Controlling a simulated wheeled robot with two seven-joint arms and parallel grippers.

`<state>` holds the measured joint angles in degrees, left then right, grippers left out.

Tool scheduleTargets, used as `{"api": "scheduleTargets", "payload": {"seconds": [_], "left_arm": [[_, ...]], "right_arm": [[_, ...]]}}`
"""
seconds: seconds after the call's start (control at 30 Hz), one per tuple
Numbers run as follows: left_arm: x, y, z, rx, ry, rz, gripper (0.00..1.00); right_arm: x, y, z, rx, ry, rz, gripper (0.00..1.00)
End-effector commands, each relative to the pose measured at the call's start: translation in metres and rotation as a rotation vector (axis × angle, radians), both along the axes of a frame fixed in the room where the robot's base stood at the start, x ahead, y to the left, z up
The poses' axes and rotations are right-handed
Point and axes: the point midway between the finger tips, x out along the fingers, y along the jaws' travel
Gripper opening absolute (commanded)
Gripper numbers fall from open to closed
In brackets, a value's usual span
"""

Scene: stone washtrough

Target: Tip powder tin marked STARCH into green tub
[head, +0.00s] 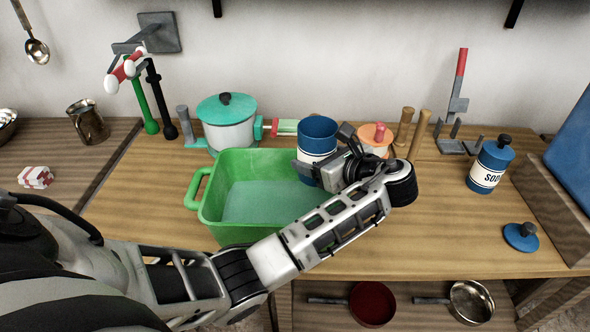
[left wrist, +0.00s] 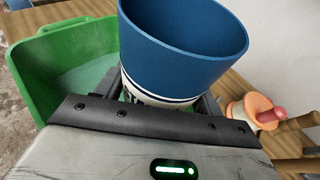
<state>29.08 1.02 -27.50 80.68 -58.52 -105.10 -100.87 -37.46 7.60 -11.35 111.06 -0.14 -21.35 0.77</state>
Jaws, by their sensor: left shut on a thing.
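A blue, lidless tin with a white band (head: 317,135) is held roughly upright at the right side of the green tub (head: 238,234). The green tub also shows in the left wrist view (left wrist: 40,75), left of the tin. A pale green surface shows inside the tub. My left arm crosses in front of the tub's right corner. My right gripper is not in view.
A blue tin marked SODA (head: 488,168), lidded, stands at the right. A loose blue lid (head: 520,237) lies near the front edge. A teal-lidded pot (head: 228,120) stands behind the tub, an orange-lidded pot (head: 376,138) behind the gripper.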

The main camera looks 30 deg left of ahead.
Motion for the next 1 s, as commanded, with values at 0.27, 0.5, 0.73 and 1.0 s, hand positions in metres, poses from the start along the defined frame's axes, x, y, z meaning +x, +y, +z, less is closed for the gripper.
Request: {"api": "scheduleTargets", "payload": {"seconds": [0.27,0.5,0.73,1.0], "left_arm": [[0.005,-0.005,0.006,-0.067,-0.144,0.009,0.41],[0.006,-0.005,0.006,-0.069,-0.150,0.010,0.41],[0.010,-0.007,0.010,-0.127,-0.275,0.010,0.41],[0.011,-0.008,0.011,-0.145,-0.314,0.011,0.41]], "right_arm": [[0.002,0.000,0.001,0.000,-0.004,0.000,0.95],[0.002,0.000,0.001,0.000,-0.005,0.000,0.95],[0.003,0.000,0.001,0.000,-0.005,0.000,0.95],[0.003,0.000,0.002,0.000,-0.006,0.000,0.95]]}}
